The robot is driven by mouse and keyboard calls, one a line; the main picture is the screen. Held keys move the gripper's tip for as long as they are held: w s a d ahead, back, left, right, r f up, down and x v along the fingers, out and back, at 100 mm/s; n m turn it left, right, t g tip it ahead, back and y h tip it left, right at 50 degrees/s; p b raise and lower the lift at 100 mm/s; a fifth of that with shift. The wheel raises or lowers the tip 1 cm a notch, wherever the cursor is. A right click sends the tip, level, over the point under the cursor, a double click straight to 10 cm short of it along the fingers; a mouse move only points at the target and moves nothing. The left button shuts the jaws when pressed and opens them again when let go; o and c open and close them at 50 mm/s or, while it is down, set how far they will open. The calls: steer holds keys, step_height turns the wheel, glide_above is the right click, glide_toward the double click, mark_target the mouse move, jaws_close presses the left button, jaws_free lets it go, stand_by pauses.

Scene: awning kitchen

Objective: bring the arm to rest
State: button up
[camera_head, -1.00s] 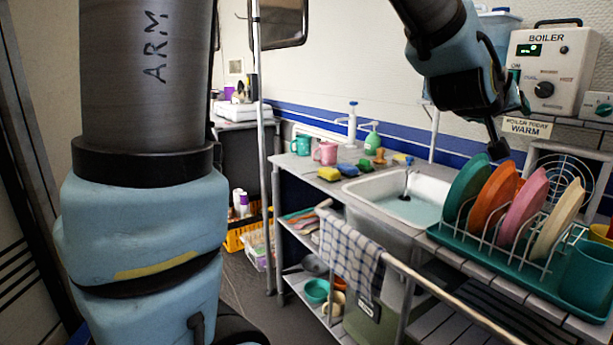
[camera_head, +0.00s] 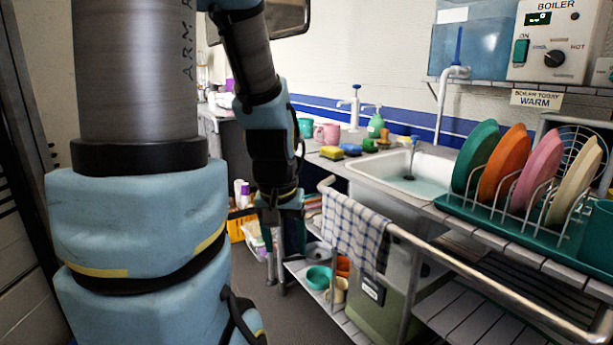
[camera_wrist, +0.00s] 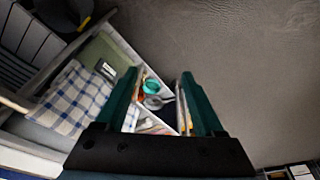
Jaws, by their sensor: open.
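My arm hangs down in the head view, in front of the left end of the sink counter. My gripper (camera_head: 285,245) points down toward the floor beside the lower shelves. In the wrist view my gripper (camera_wrist: 160,85) shows its two dark green fingers apart, with nothing between them. Beyond the fingers lie the lower shelf items and the grey floor (camera_wrist: 235,75).
A checked towel (camera_head: 352,225) hangs on the rail (camera_head: 450,258) right of my gripper. A sink (camera_head: 400,172) and a rack of several coloured plates (camera_head: 545,205) stand on the counter. A teal bowl (camera_head: 318,277) sits on a lower shelf. The floor (camera_head: 262,318) below is clear.

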step_height(320, 180, up, 14)
steer(key=s+a+g+p, duration=0.1)
steer(key=s+a+p, duration=0.1)
steer(key=p, duration=1.3)
steer(key=shift+a, duration=0.2)
